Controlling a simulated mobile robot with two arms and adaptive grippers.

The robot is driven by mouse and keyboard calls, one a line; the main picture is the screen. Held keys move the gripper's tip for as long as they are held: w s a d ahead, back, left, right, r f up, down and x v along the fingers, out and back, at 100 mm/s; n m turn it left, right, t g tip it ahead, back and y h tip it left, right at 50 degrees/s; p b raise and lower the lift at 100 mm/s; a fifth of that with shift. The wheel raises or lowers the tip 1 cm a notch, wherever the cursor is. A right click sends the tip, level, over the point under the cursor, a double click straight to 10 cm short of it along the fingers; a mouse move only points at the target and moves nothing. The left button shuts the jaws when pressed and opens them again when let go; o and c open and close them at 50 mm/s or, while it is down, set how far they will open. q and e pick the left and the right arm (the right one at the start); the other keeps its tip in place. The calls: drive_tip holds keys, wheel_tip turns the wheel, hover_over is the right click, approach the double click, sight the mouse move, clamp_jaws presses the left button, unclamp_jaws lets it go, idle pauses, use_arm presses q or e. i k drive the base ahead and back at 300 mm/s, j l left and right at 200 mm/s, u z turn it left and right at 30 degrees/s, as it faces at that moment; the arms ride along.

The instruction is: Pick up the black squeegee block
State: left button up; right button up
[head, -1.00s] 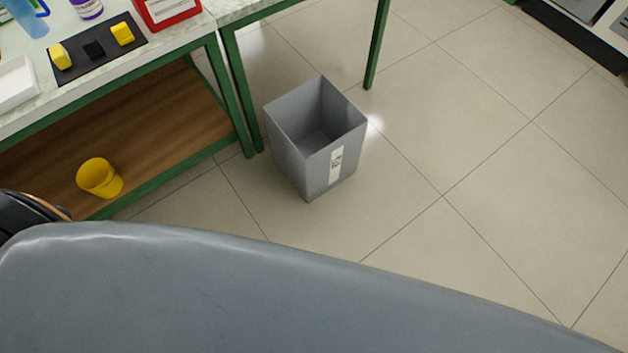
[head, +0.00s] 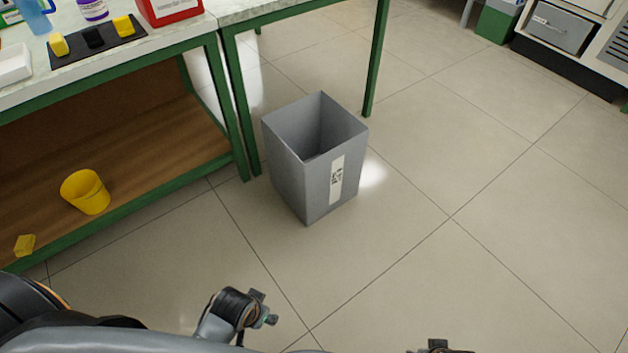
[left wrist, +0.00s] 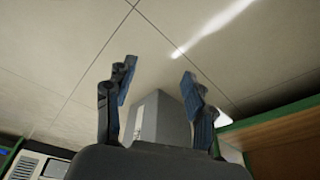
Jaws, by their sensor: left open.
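The black squeegee block (head: 94,39) lies on a dark mat (head: 70,59) on the workbench at the upper left of the head view, between two yellow blocks (head: 59,45) (head: 123,25). My left gripper (left wrist: 157,73) shows in the left wrist view with its two fingers spread and nothing between them. It is well away from the black block, which is not in that view. Beyond its fingers are the floor and the grey bin. Parts of my arms show at the bottom of the head view, but I cannot make out my right gripper.
The grey bin (head: 288,165) stands on the floor beside the green-framed bench (head: 110,75). A yellow bucket (head: 86,192) and a small yellow block (head: 25,244) are on its lower shelf. A red container, purple-labelled bottle and blue jug stand near the mat. Open floor lies to the right.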

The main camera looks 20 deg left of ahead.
sight(92, 37)
drive_tip(key=u, duration=1.65)
